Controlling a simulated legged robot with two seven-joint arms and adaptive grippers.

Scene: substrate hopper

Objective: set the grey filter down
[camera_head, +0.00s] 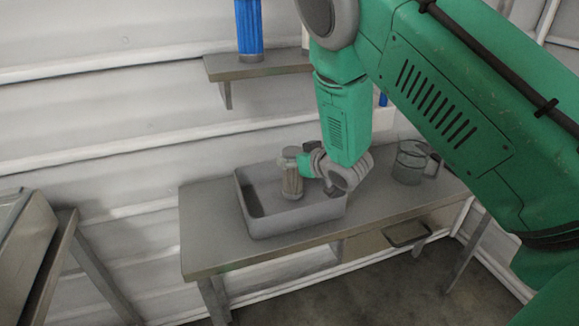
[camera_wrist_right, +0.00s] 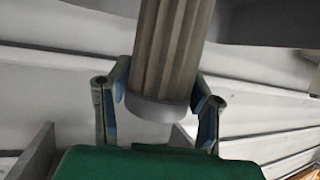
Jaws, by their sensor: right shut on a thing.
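The grey filter (camera_head: 292,183) is a ribbed, beige-grey cylinder with a plain end cap. My right gripper (camera_head: 299,163) is shut on it and holds it roughly upright over the grey open bin (camera_head: 292,225). I cannot tell whether the filter's lower end touches the bin's floor. In the right wrist view the filter (camera_wrist_right: 172,48) sits between the two fingers of the right gripper (camera_wrist_right: 160,85), and its far end runs out of the picture. My left gripper is not in view.
The bin stands on a grey table (camera_head: 210,262). A clear jug (camera_head: 409,165) stands on the table to the right of the bin. A blue filter (camera_head: 249,28) stands on a wall shelf (camera_head: 258,69) above. Bare tabletop shows left of the bin.

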